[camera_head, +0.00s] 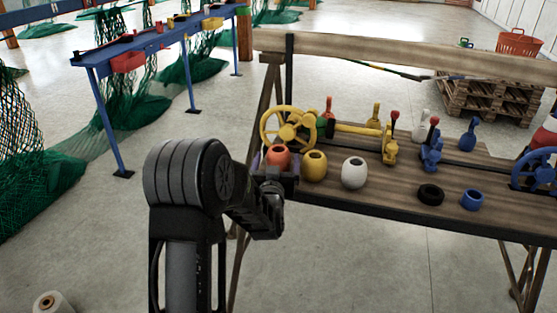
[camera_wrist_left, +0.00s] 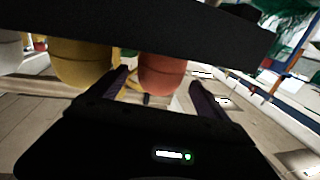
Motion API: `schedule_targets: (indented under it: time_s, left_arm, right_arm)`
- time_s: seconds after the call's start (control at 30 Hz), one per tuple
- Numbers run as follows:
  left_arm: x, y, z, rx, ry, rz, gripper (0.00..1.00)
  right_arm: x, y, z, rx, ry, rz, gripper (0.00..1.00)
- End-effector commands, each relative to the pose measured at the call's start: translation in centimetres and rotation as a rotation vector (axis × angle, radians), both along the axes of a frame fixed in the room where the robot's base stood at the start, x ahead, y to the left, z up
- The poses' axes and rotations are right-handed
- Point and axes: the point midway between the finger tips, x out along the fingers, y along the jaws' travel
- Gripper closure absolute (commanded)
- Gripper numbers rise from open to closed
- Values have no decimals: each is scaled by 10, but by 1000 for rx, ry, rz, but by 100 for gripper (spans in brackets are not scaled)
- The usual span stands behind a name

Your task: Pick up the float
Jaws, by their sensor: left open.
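Three barrel-shaped floats stand along the near left edge of the wooden bench: an orange float (camera_head: 277,158), a yellow float (camera_head: 314,167) and a white float (camera_head: 354,173). The task does not say which float it means. My left gripper (camera_head: 273,171) is at the bench's left corner, open, around the orange float. In the left wrist view the orange float (camera_wrist_left: 162,76) shows between the two dark fingers (camera_wrist_left: 160,92). The yellow float (camera_wrist_left: 84,68) stands just outside one finger. Contact with the orange float cannot be told. My right gripper is not in view.
The bench (camera_head: 400,203) also holds a yellow handwheel (camera_head: 289,127), upright levers, bottles, a black ring (camera_head: 430,194) and a blue ring (camera_head: 472,199). A raised back plank (camera_head: 420,55) runs behind them. Green nets and a blue rack (camera_head: 100,60) stand left.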

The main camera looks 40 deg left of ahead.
Motion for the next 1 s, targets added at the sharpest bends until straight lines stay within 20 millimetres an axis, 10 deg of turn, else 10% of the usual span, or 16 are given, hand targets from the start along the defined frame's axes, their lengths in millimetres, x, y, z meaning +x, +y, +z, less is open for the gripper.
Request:
schedule_targets:
  time_s: [0.27,1.0]
  left_arm:
    - [28,16,0,2,1,0,12]
    - [28,15,0,1,1,0,24]
  right_arm:
    - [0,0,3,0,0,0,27]
    - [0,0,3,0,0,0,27]
